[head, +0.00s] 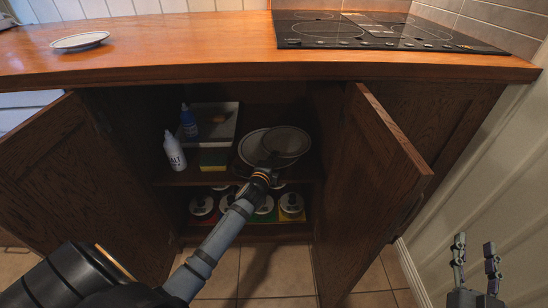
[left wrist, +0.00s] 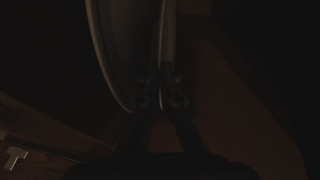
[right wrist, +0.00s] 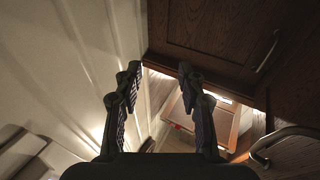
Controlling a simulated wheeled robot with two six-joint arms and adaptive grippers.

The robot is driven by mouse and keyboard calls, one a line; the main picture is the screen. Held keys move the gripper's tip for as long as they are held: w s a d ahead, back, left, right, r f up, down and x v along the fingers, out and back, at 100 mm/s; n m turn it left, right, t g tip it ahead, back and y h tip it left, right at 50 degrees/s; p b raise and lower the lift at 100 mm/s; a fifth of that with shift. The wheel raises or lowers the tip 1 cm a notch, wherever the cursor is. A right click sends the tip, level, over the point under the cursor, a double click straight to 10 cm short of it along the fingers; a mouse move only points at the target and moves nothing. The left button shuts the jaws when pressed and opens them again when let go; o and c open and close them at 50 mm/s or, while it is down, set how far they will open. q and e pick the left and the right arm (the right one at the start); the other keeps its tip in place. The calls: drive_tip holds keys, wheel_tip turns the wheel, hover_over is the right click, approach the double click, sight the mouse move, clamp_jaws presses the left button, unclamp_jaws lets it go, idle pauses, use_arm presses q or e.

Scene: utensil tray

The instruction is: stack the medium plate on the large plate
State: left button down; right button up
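A round white plate (head: 80,41) lies on the counter at the far left. Inside the open cabinet, two overlapping grey-looking plates show: a rear plate (head: 252,148) and a front plate (head: 290,143). I cannot tell for sure which of the plates is the medium or the large one. My left gripper (head: 268,172) reaches into the cabinet at the front plate's lower edge. In the dark left wrist view, its fingers (left wrist: 161,88) are close together around that plate's rim (left wrist: 168,45); the rear plate (left wrist: 125,55) stands to the left. My right gripper (head: 476,258) is open and empty.
The cabinet shelf also holds a white bottle (head: 175,150), a blue bottle (head: 188,121) and a grey tray (head: 226,112). Several lidded jars (head: 292,205) stand below. Open doors (head: 75,185) (head: 375,180) flank the opening. A black cooktop (head: 385,32) covers the counter's right; its middle is clear.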

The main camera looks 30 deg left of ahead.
drive_tip(key=shift+r, duration=0.1)
use_arm(q)
drive_tip(key=shift+f, duration=0.35)
drive_tip(key=c, duration=1.9)
unclamp_jaws()
drive_tip(key=o, duration=0.4)
use_arm(e)
wheel_tip(320, 180, up, 3)
drive_tip(key=shift+s+f+t, duration=0.1)
drive_tip(key=shift+t, duration=0.6)
drive_tip(key=shift+f, duration=0.15)
